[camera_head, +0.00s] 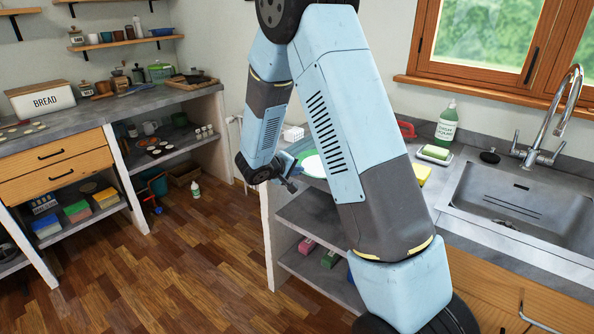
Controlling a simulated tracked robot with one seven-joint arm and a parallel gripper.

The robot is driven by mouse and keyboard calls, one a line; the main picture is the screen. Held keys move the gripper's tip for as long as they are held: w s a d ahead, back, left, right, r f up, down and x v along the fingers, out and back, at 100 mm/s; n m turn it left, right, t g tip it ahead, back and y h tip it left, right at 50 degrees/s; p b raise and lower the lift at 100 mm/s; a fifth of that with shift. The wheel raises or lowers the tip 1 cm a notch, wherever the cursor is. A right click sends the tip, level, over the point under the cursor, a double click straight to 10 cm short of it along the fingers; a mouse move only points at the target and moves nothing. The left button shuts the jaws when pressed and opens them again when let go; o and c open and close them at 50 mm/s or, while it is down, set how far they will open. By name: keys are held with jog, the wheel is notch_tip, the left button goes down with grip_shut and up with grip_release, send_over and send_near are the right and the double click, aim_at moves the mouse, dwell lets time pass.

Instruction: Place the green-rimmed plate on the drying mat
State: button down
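The green-rimmed plate (312,166) is white and lies at the left part of the sink counter, largely hidden behind my arm. My gripper (291,178) is at the plate's left side, small and partly merged with my wrist. I cannot tell whether its fingers touch the plate or are open or shut. I cannot make out the drying mat for sure; my arm covers much of the counter there.
The sink (530,205) with a tall faucet (570,105) is at the right. A green soap bottle (446,124), a soap dish (435,154) and a yellow sponge (422,173) stand left of it. A white rack (293,134) is behind my gripper. Open shelves are below.

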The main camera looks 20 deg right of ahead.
jog(key=c, duration=1.3)
grip_release()
jog(key=shift+c, duration=0.2)
